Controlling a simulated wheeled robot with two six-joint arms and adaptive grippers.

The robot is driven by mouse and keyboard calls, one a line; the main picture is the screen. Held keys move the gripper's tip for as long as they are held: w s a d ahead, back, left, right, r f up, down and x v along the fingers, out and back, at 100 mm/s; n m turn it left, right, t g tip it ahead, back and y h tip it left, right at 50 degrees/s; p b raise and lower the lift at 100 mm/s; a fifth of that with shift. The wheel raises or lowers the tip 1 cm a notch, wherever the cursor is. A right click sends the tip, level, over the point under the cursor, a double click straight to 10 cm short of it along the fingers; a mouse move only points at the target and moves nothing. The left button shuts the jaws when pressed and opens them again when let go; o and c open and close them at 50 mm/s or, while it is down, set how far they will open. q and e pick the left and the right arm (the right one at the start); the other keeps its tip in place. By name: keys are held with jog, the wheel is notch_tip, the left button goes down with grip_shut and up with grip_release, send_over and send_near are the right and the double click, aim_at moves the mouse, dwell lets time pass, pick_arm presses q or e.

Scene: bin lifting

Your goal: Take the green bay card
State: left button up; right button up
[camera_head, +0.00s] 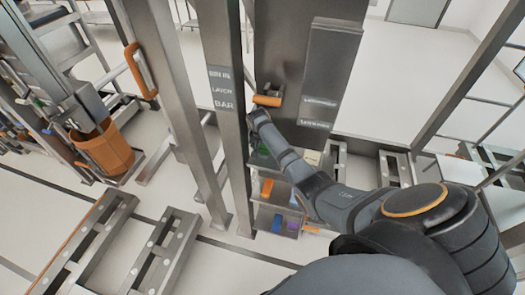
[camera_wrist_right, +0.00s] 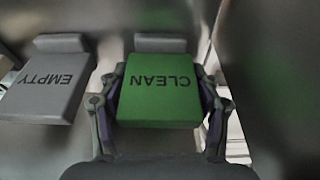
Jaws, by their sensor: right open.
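The green bay card (camera_wrist_right: 160,100) is a flat green block lettered CLEAN, upside down in the right wrist view. My right gripper (camera_wrist_right: 160,78) is open, with one finger on the left side of the card and one on the right. I cannot tell whether the fingers touch it. In the head view my right arm reaches from the lower right toward the shelf unit, and its fingers are not clear there. My left gripper is not in view.
A grey card lettered EMPTY (camera_wrist_right: 48,88) lies just left of the green one. In the head view, a metal post (camera_head: 222,100) stands close left of my arm and a grey panel (camera_head: 330,70) behind it. An orange bin (camera_head: 106,150) is at the left.

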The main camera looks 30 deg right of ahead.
jog(key=c, duration=0.9)
jog(key=shift+o, duration=0.2)
jog(key=shift+r, duration=0.1)
jog(key=shift+r, duration=0.25)
jog(key=s+a+b, duration=0.1)
jog(key=s+a, duration=1)
jog(key=a, duration=0.2)
jog(key=shift+s+a+r+b, duration=0.35)
jog(key=shift+a+r+b, duration=0.05)
jog(key=shift+r, duration=0.05)
